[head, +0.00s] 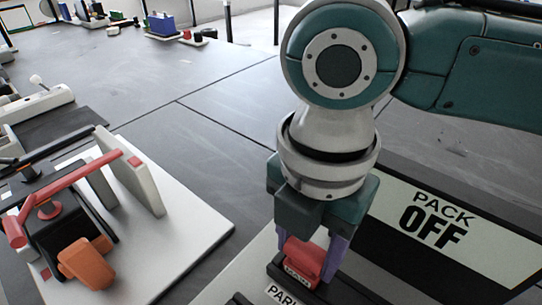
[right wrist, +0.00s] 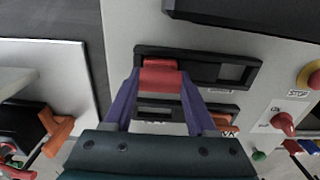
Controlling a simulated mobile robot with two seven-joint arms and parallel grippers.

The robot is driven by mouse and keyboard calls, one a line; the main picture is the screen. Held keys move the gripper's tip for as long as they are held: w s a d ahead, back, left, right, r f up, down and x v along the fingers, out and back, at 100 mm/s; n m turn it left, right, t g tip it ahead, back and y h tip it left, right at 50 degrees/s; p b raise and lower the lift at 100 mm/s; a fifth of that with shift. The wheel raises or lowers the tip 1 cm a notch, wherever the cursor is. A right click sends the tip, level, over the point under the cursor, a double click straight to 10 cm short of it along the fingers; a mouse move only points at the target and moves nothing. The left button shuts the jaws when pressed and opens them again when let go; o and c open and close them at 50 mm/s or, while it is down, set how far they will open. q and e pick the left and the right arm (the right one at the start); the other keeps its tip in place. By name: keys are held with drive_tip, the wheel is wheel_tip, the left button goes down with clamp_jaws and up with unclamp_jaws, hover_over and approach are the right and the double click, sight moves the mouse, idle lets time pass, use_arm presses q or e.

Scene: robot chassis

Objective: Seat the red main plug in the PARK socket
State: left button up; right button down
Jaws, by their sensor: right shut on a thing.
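The red main plug (head: 302,260) is held between the purple fingers of my right gripper (head: 312,262). It stands at the black socket housing marked PARK (head: 287,293). In the right wrist view the plug (right wrist: 160,76) is at the left part of a long black frame (right wrist: 218,56), between the fingertips of my right gripper (right wrist: 160,80). The frame's right part shows an opening. I cannot tell how deep the plug sits. The fingers hide part of its sides. My left gripper is not in view.
A PACK OFF sign (head: 440,222) stands right of the gripper. A white board (head: 185,235) at left carries a device with a red bar and orange handle (head: 86,262). In the right wrist view a second black frame (right wrist: 223,107), a red knob (right wrist: 284,122) and a STOP button (right wrist: 312,76) are close.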

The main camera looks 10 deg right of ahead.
drive_tip(key=shift+c, duration=1)
unclamp_jaws()
drive_tip(key=shift+f, duration=0.1)
